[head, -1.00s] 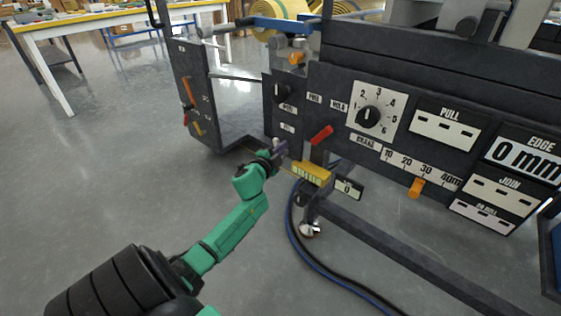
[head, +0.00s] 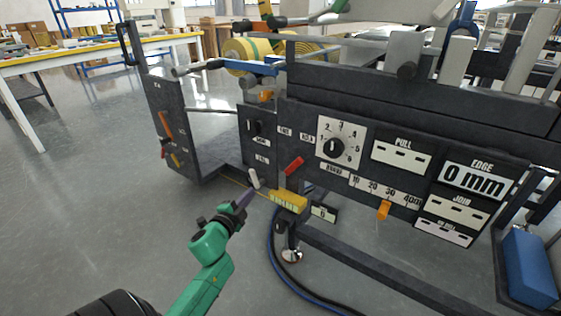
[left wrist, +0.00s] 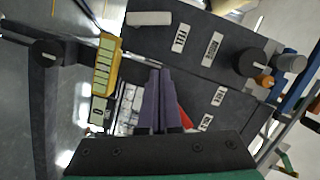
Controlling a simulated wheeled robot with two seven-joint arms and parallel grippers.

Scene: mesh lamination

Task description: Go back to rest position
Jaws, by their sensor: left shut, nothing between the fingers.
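My left gripper (head: 243,197) is on a green arm that comes in from the bottom left in the head view. Its purple fingers are shut with nothing between them. It is in front of the dark machine (head: 290,125), just left of the yellow block (head: 289,201) and apart from it. In the left wrist view the purple fingers (left wrist: 160,85) are together, pointing toward the machine, with the yellow block (left wrist: 105,65) to their left. My right gripper is not in view.
The machine's panel has a red lever (head: 293,166), a numbered dial (head: 334,148) and an orange slider (head: 384,210). Dark cables (head: 290,275) run along the floor below. A table (head: 90,53) stands at the back left. Open floor lies to the left.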

